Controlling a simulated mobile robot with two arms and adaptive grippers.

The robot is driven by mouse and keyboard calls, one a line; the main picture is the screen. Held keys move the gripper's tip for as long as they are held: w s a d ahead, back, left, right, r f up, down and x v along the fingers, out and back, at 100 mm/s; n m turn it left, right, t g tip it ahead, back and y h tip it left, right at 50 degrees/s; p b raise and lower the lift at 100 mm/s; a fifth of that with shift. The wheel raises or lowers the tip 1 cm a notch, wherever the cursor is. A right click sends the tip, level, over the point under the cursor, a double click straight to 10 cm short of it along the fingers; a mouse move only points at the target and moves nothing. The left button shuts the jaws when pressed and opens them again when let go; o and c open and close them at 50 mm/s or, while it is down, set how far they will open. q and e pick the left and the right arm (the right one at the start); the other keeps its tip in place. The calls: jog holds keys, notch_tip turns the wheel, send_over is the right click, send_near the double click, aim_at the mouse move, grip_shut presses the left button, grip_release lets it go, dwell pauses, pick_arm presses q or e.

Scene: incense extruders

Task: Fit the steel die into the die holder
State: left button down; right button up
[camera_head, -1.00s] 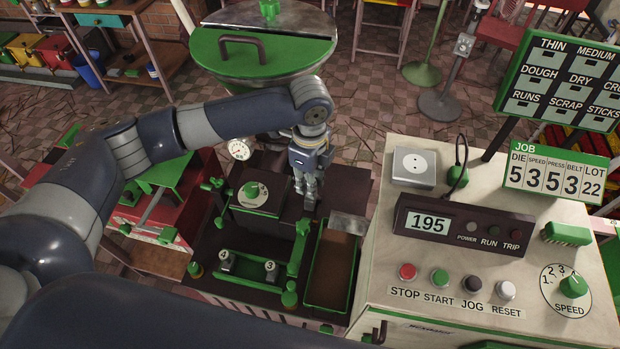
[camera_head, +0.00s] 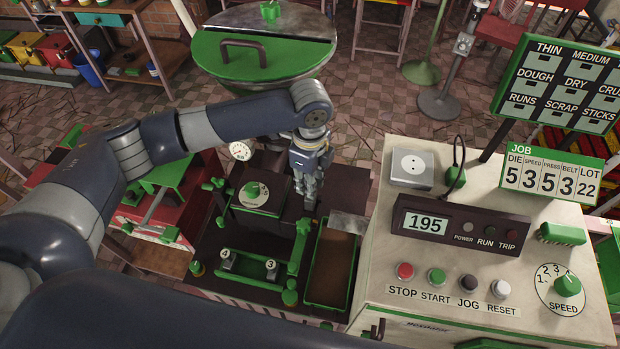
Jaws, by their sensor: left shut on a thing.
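My left gripper (camera_head: 307,190) points down over the dark bench, to the right of the dial plate (camera_head: 262,200). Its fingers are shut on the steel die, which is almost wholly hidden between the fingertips. The die holder cannot be made out clearly; the gripper and the dark machine parts around it hide that spot. Two grey numbered dies, marked 4 (camera_head: 226,261) and 3 (camera_head: 271,269), sit in a green rack (camera_head: 248,280) at the front of the bench. My right gripper is not in view.
A brown tray with a green rim (camera_head: 309,298) lies right of the rack. The control console (camera_head: 380,290) stands close on the right. A large green-lidded drum (camera_head: 300,64) stands behind my left arm. A green post (camera_head: 290,292) rises beside the rack.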

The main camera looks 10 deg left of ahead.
pick_arm(q)
jog(key=shift+f, duration=2.35)
dwell(1.5)
jog(key=c, duration=1.3)
grip_release()
jog(key=shift+c, duration=0.2)
notch_tip(320, 180, up, 12)
jog(key=shift+s+f, duration=0.1)
